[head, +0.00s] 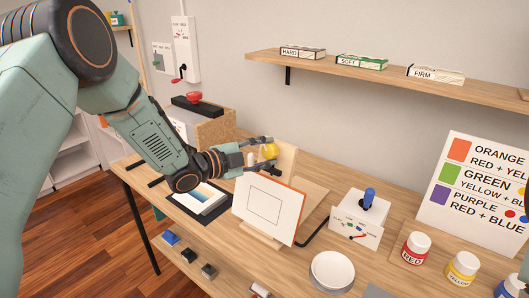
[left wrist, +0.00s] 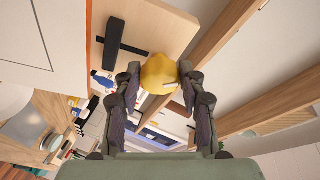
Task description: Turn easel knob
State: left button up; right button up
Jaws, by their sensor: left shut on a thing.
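The easel knob (head: 270,151) is yellow and sits at the back of the small wooden easel (head: 287,160). The easel carries a white canvas (head: 268,208) with a square outline, facing front. My left gripper (head: 266,153) reaches in behind the canvas and is shut on the knob. In the left wrist view the yellow knob (left wrist: 159,74) lies between the two dark fingers of the gripper (left wrist: 160,85), with a short pointer mark on its face. My right gripper is not in view.
A white box with a blue joystick (head: 369,198) stands right of the easel. A white bowl (head: 332,270) and paint jars, red (head: 416,248) and yellow (head: 462,267), stand at the front right. A shelf (head: 390,75) with boxes hangs above. A dark-framed picture (head: 202,203) lies left of the canvas.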

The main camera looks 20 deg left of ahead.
pick_arm(q)
jog(key=m, duration=0.3)
jog(key=shift+r+g, duration=0.15)
jog(key=shift+g, duration=0.15)
jog(key=m, duration=0.2)
jog(key=shift+w+m+g, duration=0.1)
jog(key=shift+m+g, duration=0.3)
jog(key=shift+m+g+y+b, duration=0.3)
jog(key=shift+m+y, duration=0.1)
jog(key=shift+m, duration=0.8)
jog(key=shift+r+m+b, duration=0.1)
jog(key=shift+m+b, duration=0.35)
jog(key=shift+m, duration=0.35)
jog(key=shift+d+m+g+y+b, duration=0.1)
jog(key=shift+m+g+y+b, duration=0.2)
jog(key=shift+m+y+b, duration=0.55)
jog(key=m+y+b, duration=0.1)
jog(key=m+b, duration=0.3)
jog(key=b, duration=0.1)
jog(key=shift+d+m, duration=0.1)
jog(key=shift+m, duration=0.15)
jog(key=shift+r+m+y+b, duration=0.1)
jog(key=shift+m+y+b, duration=0.35)
jog(key=shift+m+b, duration=0.95)
